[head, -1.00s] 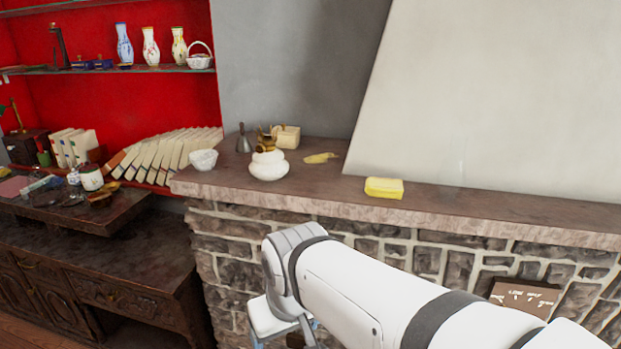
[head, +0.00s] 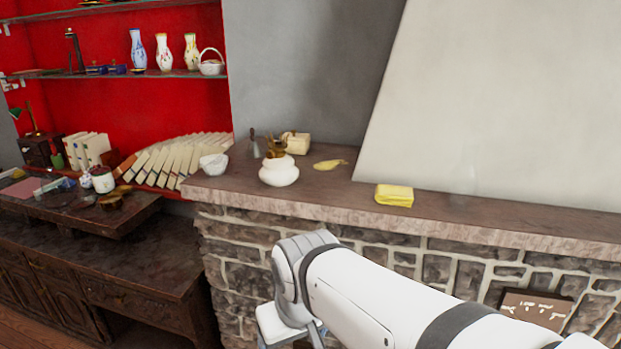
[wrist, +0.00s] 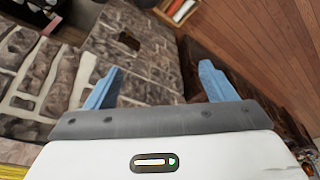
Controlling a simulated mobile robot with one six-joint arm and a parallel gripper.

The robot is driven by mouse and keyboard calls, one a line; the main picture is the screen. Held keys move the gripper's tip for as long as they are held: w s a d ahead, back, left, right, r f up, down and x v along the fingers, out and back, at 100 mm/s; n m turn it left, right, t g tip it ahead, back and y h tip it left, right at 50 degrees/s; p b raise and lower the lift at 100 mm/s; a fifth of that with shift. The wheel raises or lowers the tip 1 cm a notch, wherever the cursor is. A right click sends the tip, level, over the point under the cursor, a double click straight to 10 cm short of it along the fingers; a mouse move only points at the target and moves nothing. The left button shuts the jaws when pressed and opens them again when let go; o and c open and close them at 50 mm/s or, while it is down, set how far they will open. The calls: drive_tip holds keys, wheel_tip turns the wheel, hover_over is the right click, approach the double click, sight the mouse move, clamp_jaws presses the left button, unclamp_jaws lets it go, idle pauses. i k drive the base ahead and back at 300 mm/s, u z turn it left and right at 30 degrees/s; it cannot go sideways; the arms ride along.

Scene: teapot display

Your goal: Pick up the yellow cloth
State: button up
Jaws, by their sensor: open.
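The yellow cloth (head: 394,195) is a folded block lying on the stone mantel ledge (head: 480,216), right of the white pot, in the head view. My gripper (wrist: 160,88) shows in the wrist view with its two blue fingers spread apart and nothing between them. It points down past the stone wall toward the floor.
On the ledge stand a white pot (head: 279,171), a white bowl (head: 213,164), a bell (head: 254,143), a cream box (head: 296,143) and a flat yellowish item (head: 330,165). A dark wooden cabinet (head: 110,250) stands at left.

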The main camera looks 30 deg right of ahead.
sight(386, 194)
drive_tip(key=z, duration=0.45)
drive_tip(key=k, duration=0.75)
drive_tip(key=z, duration=0.55)
drive_tip(key=i, duration=1)
